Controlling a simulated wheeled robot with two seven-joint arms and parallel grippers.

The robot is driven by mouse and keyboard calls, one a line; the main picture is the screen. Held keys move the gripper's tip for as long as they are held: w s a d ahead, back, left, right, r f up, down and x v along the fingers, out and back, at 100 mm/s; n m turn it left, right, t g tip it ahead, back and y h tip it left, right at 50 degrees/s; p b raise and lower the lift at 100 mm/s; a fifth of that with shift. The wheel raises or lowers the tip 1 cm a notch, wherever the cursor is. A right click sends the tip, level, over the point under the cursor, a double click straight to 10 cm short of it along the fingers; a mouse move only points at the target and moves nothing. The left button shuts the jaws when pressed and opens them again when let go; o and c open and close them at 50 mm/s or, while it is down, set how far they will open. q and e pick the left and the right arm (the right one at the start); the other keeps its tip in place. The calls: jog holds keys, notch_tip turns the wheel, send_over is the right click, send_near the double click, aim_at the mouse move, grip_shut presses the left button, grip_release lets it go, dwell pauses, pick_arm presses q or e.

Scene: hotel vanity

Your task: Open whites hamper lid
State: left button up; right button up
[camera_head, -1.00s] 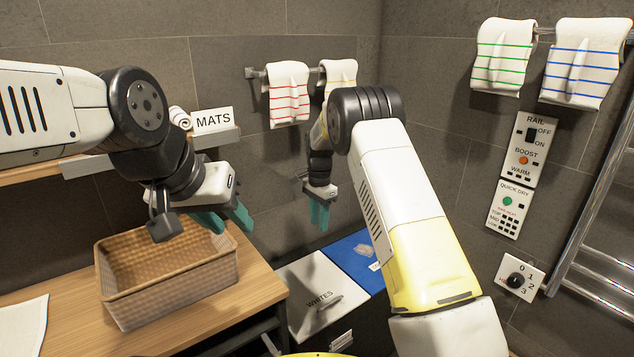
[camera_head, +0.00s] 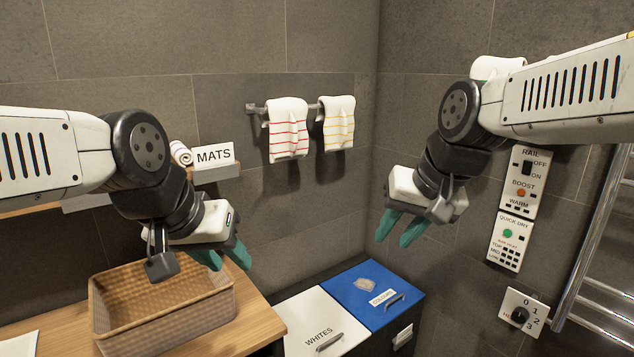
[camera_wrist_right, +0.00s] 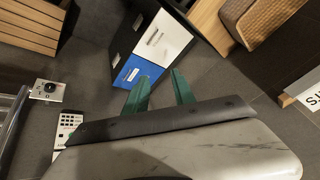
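The whites hamper lid (camera_head: 312,318) is a white panel labelled WHITES with a grey bar handle (camera_head: 331,342). It lies flat and closed at the bottom centre of the head view. The right wrist view shows the white lid (camera_wrist_right: 163,40) beside the blue one. My right gripper (camera_head: 398,228) has green fingers, is open and empty, and hangs in the air above and to the right of the lids. Its fingers (camera_wrist_right: 160,88) also show apart in the wrist view. My left gripper (camera_head: 226,258) is in the air above the wicker basket's right side, with its fingers apart and nothing between them.
The blue COLOURS lid (camera_head: 372,290) adjoins the white lid. A wicker basket (camera_head: 165,325) stands on the wooden counter at left. Striped towels (camera_head: 288,128) hang on the back wall. Control panels (camera_head: 509,240) and a metal towel rail (camera_head: 592,240) are at right.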

jog(key=shift+n+t, duration=0.5)
jog(key=shift+n, duration=0.3)
jog(key=s, duration=0.1)
jog(key=s+f, duration=0.1)
jog(key=s, duration=0.3)
jog(key=shift+s+d+f, duration=0.1)
jog(key=shift+d+f, duration=0.05)
jog(key=shift+d, duration=0.15)
jog(key=shift+c, duration=0.9)
jog(key=shift+s+f, duration=0.15)
grip_shut()
jog(key=m+t+y, duration=0.3)
jog(key=m+y, duration=0.7)
jog(key=m, duration=1.3)
send_over(341, 352)
jog(key=s+d, duration=0.2)
jog(key=s, duration=0.4)
notch_tip(341, 352, down, 38)
jog(key=s+d+f+m+t+h, duration=0.1)
jog(key=d+f+m+t+h, duration=0.2)
jog(key=f+m, duration=0.75)
jog(key=w+a+f+n, duration=0.1)
jog(key=w+f, duration=0.1)
jog(key=w+a+f+n+h, duration=0.1)
jog(key=w+a+f, duration=0.1)
jog(key=w+a+f+n, duration=0.2)
jog(key=w, duration=0.1)
jog(key=shift+f+g, duration=0.2)
jog(key=shift+g, duration=0.2)
